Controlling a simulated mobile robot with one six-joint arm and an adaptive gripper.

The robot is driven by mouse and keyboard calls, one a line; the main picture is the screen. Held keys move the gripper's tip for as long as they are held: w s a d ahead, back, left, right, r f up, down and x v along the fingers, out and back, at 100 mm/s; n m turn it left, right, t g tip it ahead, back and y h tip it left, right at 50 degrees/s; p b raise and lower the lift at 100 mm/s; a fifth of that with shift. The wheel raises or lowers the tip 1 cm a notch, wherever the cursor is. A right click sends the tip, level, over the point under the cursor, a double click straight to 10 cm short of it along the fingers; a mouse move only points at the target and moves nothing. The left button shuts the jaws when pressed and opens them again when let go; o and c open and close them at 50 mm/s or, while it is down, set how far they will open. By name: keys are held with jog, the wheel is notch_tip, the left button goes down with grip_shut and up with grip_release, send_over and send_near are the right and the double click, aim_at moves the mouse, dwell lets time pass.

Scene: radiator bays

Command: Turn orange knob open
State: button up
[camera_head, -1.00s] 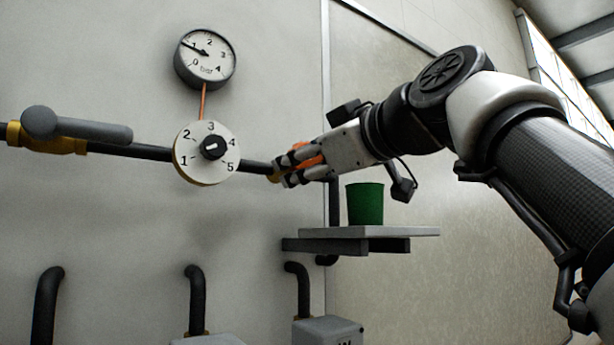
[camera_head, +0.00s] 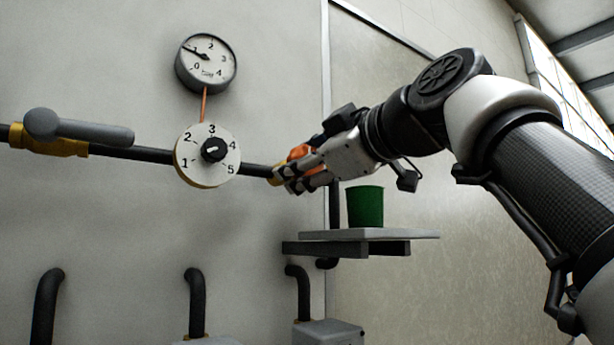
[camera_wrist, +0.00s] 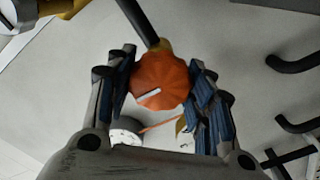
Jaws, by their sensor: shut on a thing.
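The orange knob (camera_wrist: 161,82) has a ribbed edge and a white pointer line on its face. In the wrist view it sits between my two fingers, with the line slanting slightly up to the right. My gripper (camera_wrist: 162,88) is shut on the knob, a finger against either side. In the head view the knob (camera_head: 299,152) is partly hidden by my gripper (camera_head: 302,172), at the right end of the dark pipe.
A numbered dial (camera_head: 195,160) with a black knob sits left on the pipe, below a round pressure gauge (camera_head: 206,62). A grey lever handle (camera_head: 85,130) is farther left. A green cup (camera_head: 365,206) stands on a shelf (camera_head: 420,233) below my wrist.

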jog(key=o, duration=1.1)
jog(key=shift+c, duration=0.2)
jog(key=v, duration=1.2)
